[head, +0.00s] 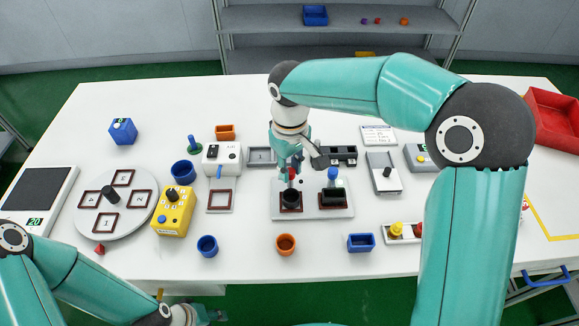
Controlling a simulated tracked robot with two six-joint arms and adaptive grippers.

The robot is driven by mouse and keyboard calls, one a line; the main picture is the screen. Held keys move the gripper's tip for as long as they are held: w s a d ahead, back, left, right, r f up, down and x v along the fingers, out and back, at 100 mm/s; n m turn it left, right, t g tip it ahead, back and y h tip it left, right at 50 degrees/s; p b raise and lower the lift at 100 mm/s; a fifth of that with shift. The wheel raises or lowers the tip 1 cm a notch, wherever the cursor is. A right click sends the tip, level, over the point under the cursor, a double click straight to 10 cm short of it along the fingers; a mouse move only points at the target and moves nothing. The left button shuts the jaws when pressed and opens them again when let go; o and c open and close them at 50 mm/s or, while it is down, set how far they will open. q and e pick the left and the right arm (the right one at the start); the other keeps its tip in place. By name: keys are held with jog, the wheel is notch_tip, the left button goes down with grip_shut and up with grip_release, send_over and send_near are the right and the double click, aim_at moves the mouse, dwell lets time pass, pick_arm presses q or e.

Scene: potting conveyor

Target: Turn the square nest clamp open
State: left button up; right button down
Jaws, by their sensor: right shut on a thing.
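A pale fixture plate (312,211) lies at the middle of the white table, with two dark-framed nests on it. The left nest (291,201) has a square frame with a dark round part in it. The right nest (333,197) holds a dark block and has a blue knob (333,174) behind it. My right gripper (291,168) points down over the left nest and is shut on a small red clamp handle (292,173), mostly hidden by the fingers. My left gripper (211,316) is low at the bottom edge, off the table's front; its jaws are too unclear to read.
A yellow control box (174,213) and a round plate (90,213) with several square frames stand left. An orange cup (286,244), a blue cup (207,246) and a blue bin (361,243) line the front. A red tray (553,117) is far right.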

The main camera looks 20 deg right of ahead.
jog(key=shift+w+r, duration=0.1)
jog(key=shift+r, duration=0.05)
jog(key=c, duration=1)
grip_release()
notch_tip(320, 180, up, 12)
jog(key=shift+f, duration=0.15)
